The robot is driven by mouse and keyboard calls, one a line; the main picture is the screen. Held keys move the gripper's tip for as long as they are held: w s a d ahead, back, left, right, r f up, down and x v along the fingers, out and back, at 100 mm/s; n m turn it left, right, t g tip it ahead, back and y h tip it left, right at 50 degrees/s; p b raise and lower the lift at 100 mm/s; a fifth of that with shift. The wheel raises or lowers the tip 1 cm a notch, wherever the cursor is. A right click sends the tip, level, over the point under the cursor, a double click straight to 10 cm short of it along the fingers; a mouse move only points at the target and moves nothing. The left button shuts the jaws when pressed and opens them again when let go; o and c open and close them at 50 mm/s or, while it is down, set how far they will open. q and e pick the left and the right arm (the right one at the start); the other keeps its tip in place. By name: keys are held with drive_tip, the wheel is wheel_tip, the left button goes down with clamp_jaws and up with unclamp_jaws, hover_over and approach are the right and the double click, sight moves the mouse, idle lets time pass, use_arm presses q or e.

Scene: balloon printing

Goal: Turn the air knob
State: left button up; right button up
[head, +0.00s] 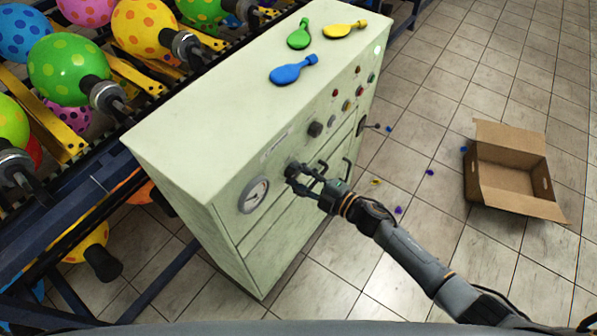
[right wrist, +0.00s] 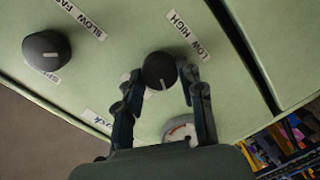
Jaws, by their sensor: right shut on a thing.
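The air knob (right wrist: 160,70) is a round black dial on the pale green machine front, beside a "LOW HIGH" label (right wrist: 188,35). Its white pointer mark faces the bottom of the right wrist view. My right gripper (right wrist: 161,77) is shut on this knob, with one finger on each side of it. In the head view the right gripper (head: 301,178) reaches the front panel just right of the round gauge (head: 254,195) and partly hides the knob. My left gripper is not in view.
A second black knob (right wrist: 46,50) sits beside the "SLOW FAST" label. Blue, green and yellow deflated balloons (head: 293,70) lie on the cabinet top (head: 230,110). An open cardboard box (head: 510,180) stands on the tiled floor at right. Inflated balloons (head: 68,68) fill a rack at left.

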drive_tip(key=m, duration=0.2)
drive_tip(key=m+p, duration=0.1)
drive_tip(key=m, duration=0.1)
drive_tip(key=shift+d+m+g+y, duration=0.1)
drive_tip(key=shift+m+g+y, duration=0.2)
drive_tip(key=shift+m, duration=0.1)
idle(0.5)
drive_tip(key=o, duration=1.2)
drive_tip(key=shift+c, duration=0.2)
drive_tip(key=v, duration=1.2)
drive_tip(key=shift+w, duration=0.1)
